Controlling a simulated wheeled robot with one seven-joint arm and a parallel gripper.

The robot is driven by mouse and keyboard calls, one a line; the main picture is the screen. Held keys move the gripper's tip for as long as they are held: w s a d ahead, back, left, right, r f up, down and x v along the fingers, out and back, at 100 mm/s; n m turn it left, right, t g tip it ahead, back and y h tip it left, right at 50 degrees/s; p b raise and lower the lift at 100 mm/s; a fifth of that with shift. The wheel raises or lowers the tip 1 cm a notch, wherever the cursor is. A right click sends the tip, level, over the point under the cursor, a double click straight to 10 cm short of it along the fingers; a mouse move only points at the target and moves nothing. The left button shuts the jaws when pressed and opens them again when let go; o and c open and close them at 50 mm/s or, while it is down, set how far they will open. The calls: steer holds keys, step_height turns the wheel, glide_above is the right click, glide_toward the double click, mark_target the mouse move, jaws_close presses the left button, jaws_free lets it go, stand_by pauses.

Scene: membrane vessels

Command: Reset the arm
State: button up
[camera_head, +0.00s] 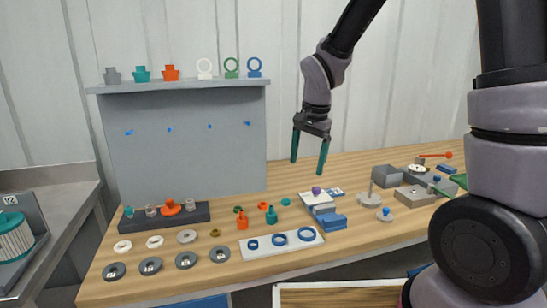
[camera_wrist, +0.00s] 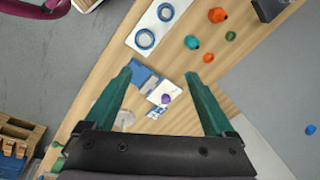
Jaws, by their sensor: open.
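My gripper (camera_head: 309,159) hangs above the wooden table, its two green fingers spread apart with nothing between them. In the wrist view the gripper (camera_wrist: 158,74) points down over the table, open and empty. Below it lie a blue block (camera_head: 332,221) and a grey-white block (camera_head: 317,201) with a purple knob (camera_head: 316,190) on top. The purple knob also shows between the fingers in the wrist view (camera_wrist: 166,98), well below them. My gripper touches nothing.
A grey panel (camera_head: 185,150) with a shelf of coloured fittings stands at the back left. A white plate with blue rings (camera_head: 281,241), a dark rack (camera_head: 165,219) and loose washers (camera_head: 114,271) lie in front. Grey boxes (camera_head: 387,176) and small parts crowd the right.

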steer(key=s+d+r+n+t, duration=0.1)
steer(key=s+d+r+t, duration=0.1)
steer(key=s+d+r, duration=0.4)
steer(key=s+d+r+n+t+y, duration=0.1)
steer(key=s+d+r+n+t, duration=0.1)
steer(key=s+d+r, duration=0.5)
steer(key=shift+s+d+r+n+t, duration=0.3)
steer(key=shift+d+r+t, duration=0.75)
steer(key=shift+r, duration=2.05)
steer(key=shift+d+g, duration=0.2)
steer(key=shift+g, duration=0.05)
